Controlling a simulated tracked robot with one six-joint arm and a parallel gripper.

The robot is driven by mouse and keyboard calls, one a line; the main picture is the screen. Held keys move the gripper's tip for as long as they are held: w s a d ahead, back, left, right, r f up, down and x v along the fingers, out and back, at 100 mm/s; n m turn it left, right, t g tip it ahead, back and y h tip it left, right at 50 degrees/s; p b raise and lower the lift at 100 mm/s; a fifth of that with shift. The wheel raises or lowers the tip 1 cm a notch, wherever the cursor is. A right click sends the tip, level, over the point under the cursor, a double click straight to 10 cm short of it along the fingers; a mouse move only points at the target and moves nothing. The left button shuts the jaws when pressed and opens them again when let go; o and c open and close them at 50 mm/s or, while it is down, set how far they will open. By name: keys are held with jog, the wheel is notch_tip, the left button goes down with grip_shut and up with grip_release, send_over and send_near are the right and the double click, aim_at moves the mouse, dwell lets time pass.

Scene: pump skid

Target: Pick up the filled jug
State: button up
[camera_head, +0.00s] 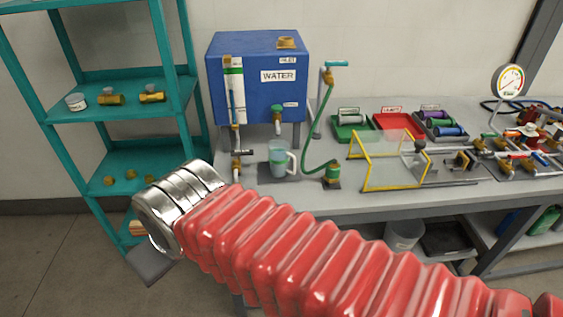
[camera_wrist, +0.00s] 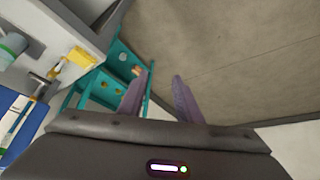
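The jug (camera_head: 279,158) is clear with a handle on its right and a greenish band. It stands upright on a dark pad on the bench, below the tap of the blue water tank (camera_head: 258,80). A pale cylinder with a green band, apparently the jug (camera_wrist: 12,48), shows at the left edge of the wrist view. My gripper (camera_wrist: 164,76) has its two fingers apart with nothing held between them. It points toward the teal shelf and floor, away from the jug. In the head view my arm's metal wrist is left of the jug, and the fingers cannot be made out.
A teal shelf (camera_head: 100,121) with brass fittings stands at the left. A green hose (camera_head: 321,130) and a yellow-framed clear guard (camera_head: 389,165) are right of the jug. Coloured trays (camera_head: 398,124) and pipework (camera_head: 530,138) fill the bench's right side. My red arm crosses the bench front.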

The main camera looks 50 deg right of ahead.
jog(key=o, duration=0.3)
jog(key=shift+w+d, duration=0.2)
jog(key=shift+d, duration=0.05)
jog(key=o, duration=0.9)
jog(key=w+d+m+h, duration=0.1)
jog(key=w+d, duration=0.1)
jog(key=d, duration=0.3)
jog(key=w+d+m+t+h, duration=0.1)
jog(key=w+d, duration=0.2)
jog(key=d, duration=0.2)
jog(key=w+d+m+h, duration=0.1)
jog(key=w+d+h, duration=0.1)
jog(key=d, duration=0.2)
jog(key=shift+w+d+f+t, duration=0.15)
jog(key=shift+d+f+t, duration=0.15)
jog(key=shift+d+t, duration=0.1)
jog(key=m+t+h, duration=0.3)
jog(key=t, duration=0.1)
send_near(283, 154)
jog(key=shift+s, duration=0.3)
jog(key=shift+w, duration=0.1)
jog(key=shift+x, duration=4.2)
